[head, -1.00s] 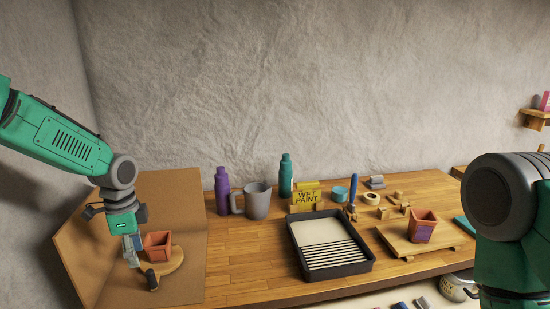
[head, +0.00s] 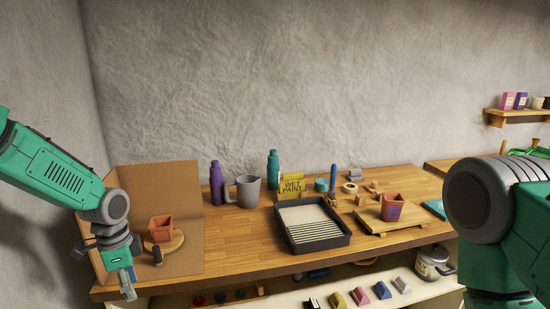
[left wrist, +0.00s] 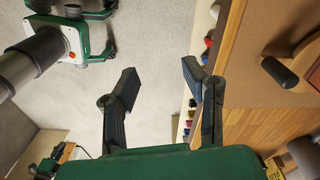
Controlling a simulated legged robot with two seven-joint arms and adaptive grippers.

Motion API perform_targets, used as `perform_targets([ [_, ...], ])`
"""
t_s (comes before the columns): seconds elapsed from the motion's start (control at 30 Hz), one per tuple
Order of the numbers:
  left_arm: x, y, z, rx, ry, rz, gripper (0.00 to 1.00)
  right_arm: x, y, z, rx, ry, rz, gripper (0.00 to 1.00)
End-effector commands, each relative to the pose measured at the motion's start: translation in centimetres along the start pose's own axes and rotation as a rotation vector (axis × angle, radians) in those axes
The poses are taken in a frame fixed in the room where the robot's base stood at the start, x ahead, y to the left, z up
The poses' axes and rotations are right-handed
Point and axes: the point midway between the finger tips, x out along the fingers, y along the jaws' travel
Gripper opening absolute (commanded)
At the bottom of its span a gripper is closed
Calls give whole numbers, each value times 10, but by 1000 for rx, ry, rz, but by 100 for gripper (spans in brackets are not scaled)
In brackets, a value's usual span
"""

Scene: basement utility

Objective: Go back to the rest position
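A terracotta pot (head: 161,229) stands on a round wooden board (head: 176,242) inside the cardboard screen (head: 190,262), apart from the left gripper.
The workbench (head: 235,257) holds a paint tray (head: 339,237), a grey jug (head: 248,193), purple (head: 216,184) and teal (head: 273,170) bottles, a wet paint sign (head: 291,187) and a painted pot (head: 391,207) on a wooden board.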

Motion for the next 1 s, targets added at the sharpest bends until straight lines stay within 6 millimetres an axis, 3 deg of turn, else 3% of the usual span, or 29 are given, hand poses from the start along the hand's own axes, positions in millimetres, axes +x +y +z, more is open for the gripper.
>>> perform_targets([
  [0.27, 83, 55, -5, -142, 37, 26, 39, 24, 0, 1, 0, 0, 0, 0],
  [0.37, 126, 87, -5, -231, 51, 41, 39, 36, 0, 2, 0, 0, 0, 0],
  [0.47, 181, 132, 3, -365, 59, 58, 39, 54, 0, 3, 0, 0, 0, 0],
  [0.6, 252, 210, 32, -617, 54, 60, 39, 84, -1, 5, 0, 0, 0, 0],
  [0.7, 284, 260, 60, -797, 41, 32, 39, 104, -1, 6, 0, 0, 0, 0],
  [0.8, 299, 295, 86, -935, 29, -8, 39, 117, -1, 6, 0, -1, 0, 0],
  [1.0, 302, 322, 112, -1064, 24, -65, 39, 126, -1, 7, 0, 0, 0, 0],
])
